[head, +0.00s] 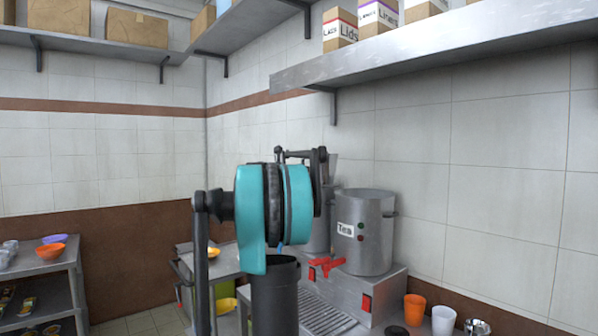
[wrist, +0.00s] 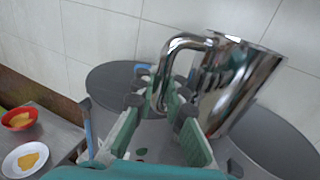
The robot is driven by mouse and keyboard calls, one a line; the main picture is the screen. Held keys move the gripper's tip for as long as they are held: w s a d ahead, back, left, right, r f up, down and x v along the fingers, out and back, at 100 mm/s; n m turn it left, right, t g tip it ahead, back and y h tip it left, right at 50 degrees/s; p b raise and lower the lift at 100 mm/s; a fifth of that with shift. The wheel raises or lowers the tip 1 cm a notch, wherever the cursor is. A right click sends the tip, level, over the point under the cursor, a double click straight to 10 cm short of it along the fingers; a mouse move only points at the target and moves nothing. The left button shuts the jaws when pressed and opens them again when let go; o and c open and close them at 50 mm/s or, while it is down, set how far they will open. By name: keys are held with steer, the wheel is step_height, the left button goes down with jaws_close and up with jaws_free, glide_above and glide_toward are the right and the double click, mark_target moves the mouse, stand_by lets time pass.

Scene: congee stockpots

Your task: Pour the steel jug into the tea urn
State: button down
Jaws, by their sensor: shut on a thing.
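The steel jug (wrist: 240,85) shows in the wrist view as a shiny body with a loop handle on its left side; it leans to the right in that picture. My gripper (wrist: 167,98) is shut on the jug's handle. The tea urn (head: 365,230) is a grey steel cylinder with a "Tea" label and a red tap, on a steel stand in the head view. In the wrist view, grey round surfaces lie below the jug; I cannot tell which one is the tea urn.
A second steel cylinder (head: 322,210) stands left of the tea urn, partly behind my arm. Orange (head: 414,308) and white (head: 443,320) cups and a metal bowl (head: 477,327) sit at the right. A wall shelf (head: 430,48) with boxes hangs above.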

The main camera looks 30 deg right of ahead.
mark_target(307, 157)
steer(key=shift+s+d+r, duration=0.1)
steer(key=shift+s+d, duration=0.35)
steer(key=shift+s, duration=0.15)
steer(key=shift+s+d, duration=0.4)
steer(key=shift+s, duration=0.2)
steer(key=shift+w+a+r+m+y, duration=0.1)
steer(key=shift+w+r+m+y, duration=0.05)
steer(key=shift+r+m, duration=0.65)
steer(key=shift+w+a+r+m+y, duration=0.1)
steer(key=shift+r+m+y, duration=0.1)
steer(key=shift+r+m, duration=0.55)
steer(key=shift+w+a+r+m+y, duration=0.1)
steer(key=shift+w+r+m+y, duration=0.05)
steer(key=shift+r+m, duration=0.6)
steer(key=shift+s+d+r+m+y, duration=0.15)
steer(key=shift+s+d+r+m, duration=0.15)
steer(key=shift+r+m, duration=0.4)
steer(key=shift+s+d+r+m+y, duration=0.15)
steer(key=shift+s+r+m, duration=0.2)
steer(key=shift+r+m, duration=0.3)
steer(key=shift+s+d+r+m+y, duration=0.1)
steer(key=shift+s+d+r+m, duration=0.2)
steer(key=shift+r+m, duration=0.4)
steer(key=s+d+r+m+t+y, duration=0.2)
steer(key=s+d+r+m, duration=0.1)
steer(key=s+d+m, duration=0.4)
steer(key=shift+s+d+m, duration=0.15)
steer(key=shift+s+m, duration=1.1)
steer(key=shift+s, duration=0.6)
